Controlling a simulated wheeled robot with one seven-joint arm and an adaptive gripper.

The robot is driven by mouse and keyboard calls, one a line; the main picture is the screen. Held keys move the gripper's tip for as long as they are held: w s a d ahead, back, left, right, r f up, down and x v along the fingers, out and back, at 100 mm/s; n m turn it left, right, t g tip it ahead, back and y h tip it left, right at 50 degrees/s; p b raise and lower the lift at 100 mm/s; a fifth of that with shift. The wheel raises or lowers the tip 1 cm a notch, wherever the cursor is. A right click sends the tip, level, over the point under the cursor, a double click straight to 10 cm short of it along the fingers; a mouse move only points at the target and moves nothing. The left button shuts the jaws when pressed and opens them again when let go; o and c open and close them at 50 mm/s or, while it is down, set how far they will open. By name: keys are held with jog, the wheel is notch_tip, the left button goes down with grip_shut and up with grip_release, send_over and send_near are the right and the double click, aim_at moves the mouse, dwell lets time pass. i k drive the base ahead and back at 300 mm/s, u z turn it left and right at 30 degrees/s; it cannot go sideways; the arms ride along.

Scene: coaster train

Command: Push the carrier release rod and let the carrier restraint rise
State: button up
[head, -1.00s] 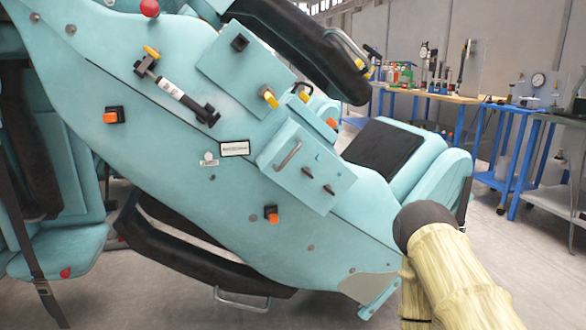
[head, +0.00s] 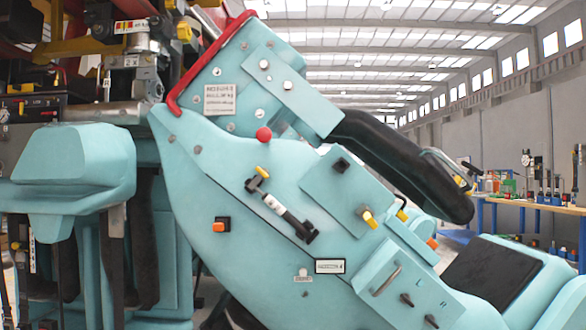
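The carrier (head: 245,180) is a large teal body filling the middle of the head view. A short black and white rod (head: 285,213) with a yellow tip lies slanted on its side. A red ball knob (head: 263,134) stands on the upper edge. I cannot tell for sure which of these is the release rod. The carrier restraint (head: 405,165) is a thick black padded bar with a metal handle, slanting down to the right above the seat (head: 490,270). My gripper is out of view.
A teal side box (head: 410,290) with a handle and black switches juts from the carrier. A red-edged teal plate (head: 205,65) rises behind. Machinery and another teal seat (head: 75,155) stand at left. A blue-legged workbench (head: 535,205) is at far right.

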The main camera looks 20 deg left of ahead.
aim_at(264, 134)
jog(key=k, duration=0.5)
jog(key=z, duration=1)
jog(key=i, duration=0.95)
jog(key=u, duration=2.1)
